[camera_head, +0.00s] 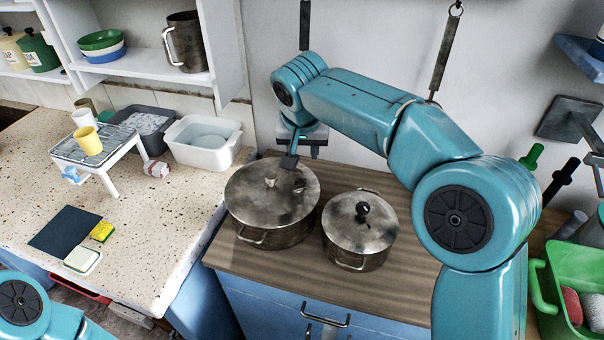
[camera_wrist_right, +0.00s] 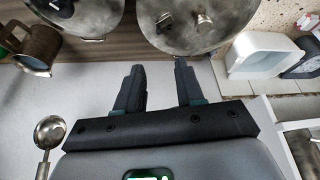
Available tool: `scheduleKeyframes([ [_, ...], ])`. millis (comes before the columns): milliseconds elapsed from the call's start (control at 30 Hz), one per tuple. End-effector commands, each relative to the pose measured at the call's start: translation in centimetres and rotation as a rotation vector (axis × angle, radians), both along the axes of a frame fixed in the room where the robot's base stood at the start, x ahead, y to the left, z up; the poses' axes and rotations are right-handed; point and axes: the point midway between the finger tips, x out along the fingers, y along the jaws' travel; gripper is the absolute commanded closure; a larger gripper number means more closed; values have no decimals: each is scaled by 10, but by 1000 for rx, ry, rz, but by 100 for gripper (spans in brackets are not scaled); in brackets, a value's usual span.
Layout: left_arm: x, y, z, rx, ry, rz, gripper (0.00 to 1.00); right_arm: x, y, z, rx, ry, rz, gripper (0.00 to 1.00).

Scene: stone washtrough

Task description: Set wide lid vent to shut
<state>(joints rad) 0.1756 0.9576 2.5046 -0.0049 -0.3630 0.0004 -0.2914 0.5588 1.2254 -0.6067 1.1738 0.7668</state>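The wide pot's lid (camera_head: 250,188) is round, stained grey metal, on the left pot on the wooden counter. Its knob (camera_head: 270,182) stands in the middle, and a small vent piece (camera_head: 299,187) sits to the right of it. In the right wrist view the lid (camera_wrist_right: 190,42) is at the top, with the knob (camera_wrist_right: 205,19) and the vent piece (camera_wrist_right: 163,20) apart from each other. I cannot tell the vent's setting. My right gripper (camera_head: 289,160) is at the lid's far side; its fingers (camera_wrist_right: 159,72) are spread and empty. My left gripper is out of view.
A smaller lidded pot (camera_head: 359,235) stands close on the right. A white basin (camera_head: 203,141) and a small rack (camera_head: 97,146) are on the stone counter at left. A ladle (camera_wrist_right: 49,132) hangs by the wall. Bare wood lies in front of the pots.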

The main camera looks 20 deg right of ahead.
Motion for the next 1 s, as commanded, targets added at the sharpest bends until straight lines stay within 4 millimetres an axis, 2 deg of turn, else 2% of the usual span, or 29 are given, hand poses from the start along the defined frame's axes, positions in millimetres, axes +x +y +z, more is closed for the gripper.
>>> scheduleKeyframes([
  [400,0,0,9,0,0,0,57,30,-12,-89,-1,6,1,63],
  [600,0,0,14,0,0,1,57,45,-16,-122,0,3,1,63],
  [800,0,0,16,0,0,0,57,53,-18,-137,1,1,1,63],
  [1000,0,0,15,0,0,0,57,55,-18,-139,1,1,1,63],
])
